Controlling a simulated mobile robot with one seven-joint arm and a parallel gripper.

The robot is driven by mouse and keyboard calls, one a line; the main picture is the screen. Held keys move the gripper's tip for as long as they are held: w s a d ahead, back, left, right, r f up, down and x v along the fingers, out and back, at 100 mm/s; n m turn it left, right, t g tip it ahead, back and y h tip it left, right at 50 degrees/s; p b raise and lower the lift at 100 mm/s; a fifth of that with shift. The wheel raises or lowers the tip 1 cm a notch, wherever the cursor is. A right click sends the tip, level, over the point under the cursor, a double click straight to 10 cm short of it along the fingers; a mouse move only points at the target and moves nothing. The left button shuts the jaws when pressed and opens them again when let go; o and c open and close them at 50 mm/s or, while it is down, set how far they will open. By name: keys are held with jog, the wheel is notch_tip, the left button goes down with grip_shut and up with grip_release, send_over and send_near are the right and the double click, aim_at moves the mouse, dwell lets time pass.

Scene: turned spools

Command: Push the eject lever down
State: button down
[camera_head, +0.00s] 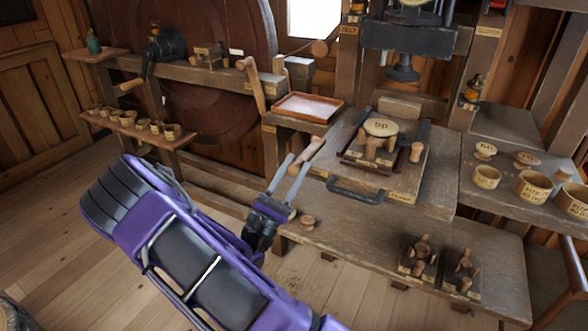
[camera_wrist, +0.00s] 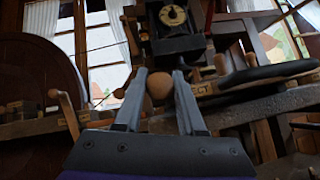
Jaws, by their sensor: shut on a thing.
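The eject lever (camera_head: 312,149) is a pale wooden handle at the left front edge of the press bench. In the wrist view its rounded wooden end (camera_wrist: 160,84) sits between the fingers, beside a label (camera_wrist: 201,88) of which "CT" is readable. My gripper (camera_head: 299,161) has one grey finger on each side of the handle and is shut on it. It also shows in the wrist view (camera_wrist: 160,73). The lever's pivot is hidden. The handle looks tilted upward, though its exact angle is hard to tell.
A black bar handle (camera_head: 355,191) lies just right of my gripper. Another wooden lever (camera_head: 252,88) stands to the left, near a reddish tray (camera_head: 307,106). A small wooden spool (camera_head: 307,221) sits near the bench's front edge. Labelled cups (camera_head: 487,178) stand at right.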

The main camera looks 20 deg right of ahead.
jog(key=c, duration=0.5)
grip_release()
jog(key=shift+f, duration=0.15)
jog(key=v, duration=1.7)
jog(key=shift+a, duration=0.2)
jog(key=shift+s, duration=0.1)
